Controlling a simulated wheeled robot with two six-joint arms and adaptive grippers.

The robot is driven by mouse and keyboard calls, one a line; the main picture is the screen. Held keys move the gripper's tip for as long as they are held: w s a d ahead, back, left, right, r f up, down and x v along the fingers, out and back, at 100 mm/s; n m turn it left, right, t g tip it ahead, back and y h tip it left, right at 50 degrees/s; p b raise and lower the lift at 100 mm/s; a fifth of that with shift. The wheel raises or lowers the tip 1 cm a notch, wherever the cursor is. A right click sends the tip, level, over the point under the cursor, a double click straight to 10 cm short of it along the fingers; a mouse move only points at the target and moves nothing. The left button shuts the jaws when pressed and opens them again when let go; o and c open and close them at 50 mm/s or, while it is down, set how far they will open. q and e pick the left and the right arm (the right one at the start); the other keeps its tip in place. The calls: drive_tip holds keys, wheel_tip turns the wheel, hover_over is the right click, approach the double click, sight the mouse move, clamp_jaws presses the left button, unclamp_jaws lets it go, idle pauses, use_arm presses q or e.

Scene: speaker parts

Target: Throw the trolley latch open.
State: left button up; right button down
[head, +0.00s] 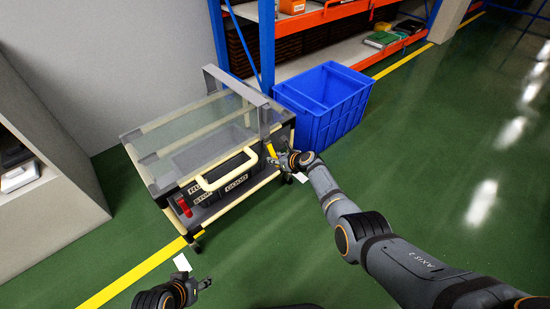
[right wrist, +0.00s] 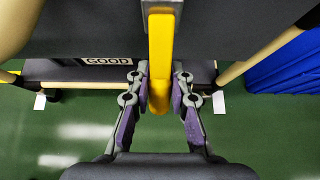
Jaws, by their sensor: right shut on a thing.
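The trolley (head: 150,135) stands at the centre left in the head view, with a clear top, cream rails and a cream handle on its front. A yellow latch lever (head: 270,150) hangs at its right front corner, below a grey upright bar. In the right wrist view the yellow lever (right wrist: 160,60) runs down between the purple-padded fingers. My right gripper (head: 276,158) is shut on this lever; it also shows in the right wrist view (right wrist: 160,92). My left gripper (head: 207,284) is low in the head view, apart from the trolley; its finger gap is unclear.
A red handle (head: 184,207) sits at the trolley's left front. A blue crate (head: 345,110) stands close to the trolley's right side. An orange and blue shelf rack (head: 335,48) is behind. A grey cabinet (head: 45,210) is at left. Green floor is clear at right.

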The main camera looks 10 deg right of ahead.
idle(0.5)
drive_tip(key=c, duration=1.2)
unclamp_jaws()
drive_tip(key=v, duration=1.2)
